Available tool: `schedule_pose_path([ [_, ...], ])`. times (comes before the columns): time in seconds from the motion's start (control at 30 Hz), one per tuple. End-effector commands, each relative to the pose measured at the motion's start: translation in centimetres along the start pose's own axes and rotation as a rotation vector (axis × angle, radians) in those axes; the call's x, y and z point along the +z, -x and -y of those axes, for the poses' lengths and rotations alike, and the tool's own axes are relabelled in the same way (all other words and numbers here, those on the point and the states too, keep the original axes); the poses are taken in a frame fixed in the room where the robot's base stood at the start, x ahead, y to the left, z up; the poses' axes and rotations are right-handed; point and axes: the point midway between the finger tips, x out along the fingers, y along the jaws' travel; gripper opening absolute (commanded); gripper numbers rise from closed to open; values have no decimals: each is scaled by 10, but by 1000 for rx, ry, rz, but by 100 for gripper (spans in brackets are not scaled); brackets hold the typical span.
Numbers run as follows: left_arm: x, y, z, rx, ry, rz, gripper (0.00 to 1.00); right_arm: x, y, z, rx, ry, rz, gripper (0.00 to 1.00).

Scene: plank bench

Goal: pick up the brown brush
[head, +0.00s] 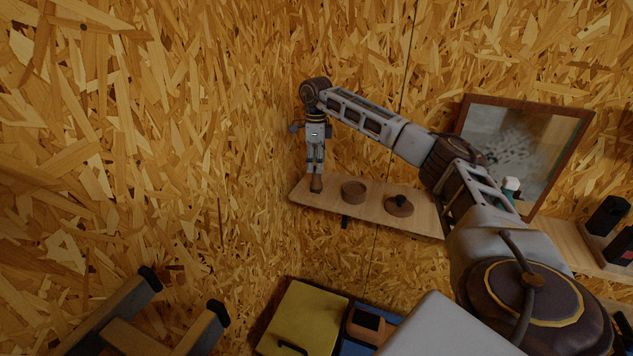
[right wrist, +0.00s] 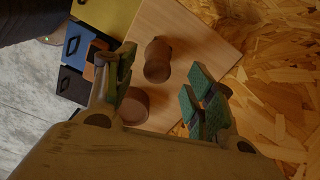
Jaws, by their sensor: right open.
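The brown brush (head: 316,184) stands near the left end of a wooden shelf (head: 328,196), below my right gripper (head: 315,168). The gripper points down, and its fingertips partly hide the brush's top. In the right wrist view the brush (right wrist: 157,60) shows between and beyond the open green-padded fingers of my right gripper (right wrist: 160,92). Nothing is held. I cannot tell whether the fingers touch it. My left gripper is in neither view.
A round brown container (head: 353,191) stands close right of the brush, with a brown knobbed piece (head: 398,207) farther right. A framed picture (head: 525,145) leans at the right. Chipboard walls (head: 200,130) stand behind and left. Yellow (head: 308,315) and blue boxes lie below.

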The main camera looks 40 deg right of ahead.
Motion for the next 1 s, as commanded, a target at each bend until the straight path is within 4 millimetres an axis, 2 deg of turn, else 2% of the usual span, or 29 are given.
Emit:
schedule_pose_path([
  [0.17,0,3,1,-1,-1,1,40,-1,-10,-1,2,0,-4,54],
  [0.53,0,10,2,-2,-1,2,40,-3,-47,-3,2,0,-2,54],
  [1.0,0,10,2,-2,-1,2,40,-2,-52,-3,0,0,0,54],
])
